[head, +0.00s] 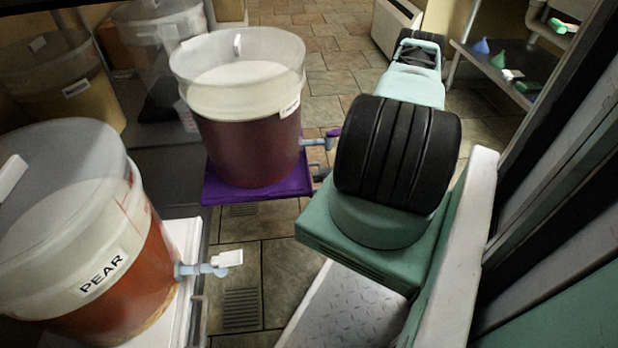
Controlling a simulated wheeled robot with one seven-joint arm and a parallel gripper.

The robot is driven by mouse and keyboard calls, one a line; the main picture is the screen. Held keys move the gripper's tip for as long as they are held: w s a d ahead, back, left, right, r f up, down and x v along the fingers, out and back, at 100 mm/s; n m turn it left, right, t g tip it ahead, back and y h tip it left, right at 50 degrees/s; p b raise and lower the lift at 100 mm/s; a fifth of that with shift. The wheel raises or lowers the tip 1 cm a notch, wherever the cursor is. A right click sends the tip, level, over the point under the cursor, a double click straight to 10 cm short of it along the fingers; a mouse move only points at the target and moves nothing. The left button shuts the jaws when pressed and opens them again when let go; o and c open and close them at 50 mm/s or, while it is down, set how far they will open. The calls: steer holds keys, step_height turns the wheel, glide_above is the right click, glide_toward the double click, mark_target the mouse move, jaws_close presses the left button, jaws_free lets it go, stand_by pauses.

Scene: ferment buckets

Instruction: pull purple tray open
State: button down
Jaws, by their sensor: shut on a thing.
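The purple tray (225,191) stands out from the rack to the right, over the tiled floor. Only a small dark part of my gripper (321,173) shows at the tray's right edge, below the tap. It is shut on the tray's handle there. The handle and most of the gripper are hidden behind the big black joint of my arm.
A PEAR bucket (95,240) with a white-handled tap (226,259) stands on a white tray (190,240) at the near left. More buckets (160,45) stand behind on the left. A shelf (500,75) with small funnels is at the far right. Floor behind the purple tray is clear.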

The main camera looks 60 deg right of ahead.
steer(key=shift+s+d, duration=0.25)
steer(key=shift+s, duration=0.1)
steer(key=c, duration=1.5)
jaws_free()
steer(key=shift+c, duration=0.2)
steer(key=p+v, duration=0.3)
steer(key=v, duration=1.4)
steer(key=shift+s+d, duration=0.1)
steer(key=shift+s, duration=0.05)
